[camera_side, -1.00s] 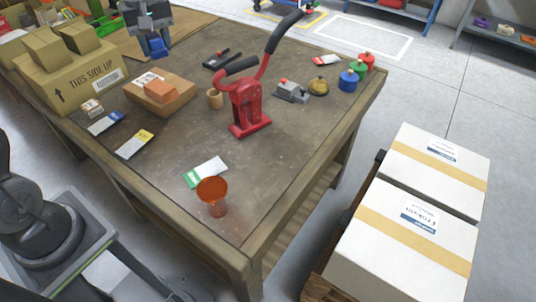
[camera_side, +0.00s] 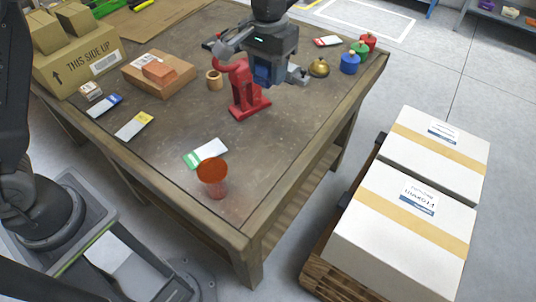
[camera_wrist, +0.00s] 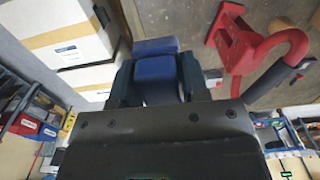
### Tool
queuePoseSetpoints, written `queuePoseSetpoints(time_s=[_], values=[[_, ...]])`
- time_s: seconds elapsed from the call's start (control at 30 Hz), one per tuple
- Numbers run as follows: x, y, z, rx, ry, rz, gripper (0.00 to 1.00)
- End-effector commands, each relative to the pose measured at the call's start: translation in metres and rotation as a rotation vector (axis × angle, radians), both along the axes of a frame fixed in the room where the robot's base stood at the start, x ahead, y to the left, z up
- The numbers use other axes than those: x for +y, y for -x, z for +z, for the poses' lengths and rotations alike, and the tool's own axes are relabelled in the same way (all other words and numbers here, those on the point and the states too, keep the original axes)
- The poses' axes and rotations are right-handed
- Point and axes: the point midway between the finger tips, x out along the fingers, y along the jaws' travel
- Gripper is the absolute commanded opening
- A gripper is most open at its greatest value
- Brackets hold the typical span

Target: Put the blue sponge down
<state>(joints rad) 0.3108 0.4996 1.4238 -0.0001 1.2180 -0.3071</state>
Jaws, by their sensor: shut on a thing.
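In the side view the sponge is small and dark blue between the fingers (camera_side: 263,74). The sponge appears held off the table (camera_side: 180,95), but its exact height is hard to tell.
The red press (camera_side: 241,95) stands close beside my gripper. A brass bell (camera_side: 319,67) and blue (camera_side: 350,63), green and red weights stand to the right. An orange-topped cup (camera_side: 213,180) is near the front corner. The table is clear between the press and the front right edge.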

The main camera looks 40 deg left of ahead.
Motion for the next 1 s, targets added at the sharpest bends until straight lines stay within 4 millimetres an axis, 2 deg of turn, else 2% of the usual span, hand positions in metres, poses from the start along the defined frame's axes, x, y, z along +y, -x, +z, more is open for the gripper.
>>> queuePoseSetpoints(time_s=[0.03, 0.17, 0.4, 0.8, 1.0], values=[[0.0, 0.001, -0.014, 0.007, -0.002, 0.001, 0.19], [0.001, 0.001, -0.05, 0.008, -0.002, 0.002, 0.19], [0.001, 0.001, -0.125, 0.006, -0.002, 0.003, 0.19], [0.001, 0.001, -0.195, 0.005, -0.002, 0.004, 0.19], [0.001, 0.0, -0.215, 0.0, 0.0, 0.004, 0.19]])
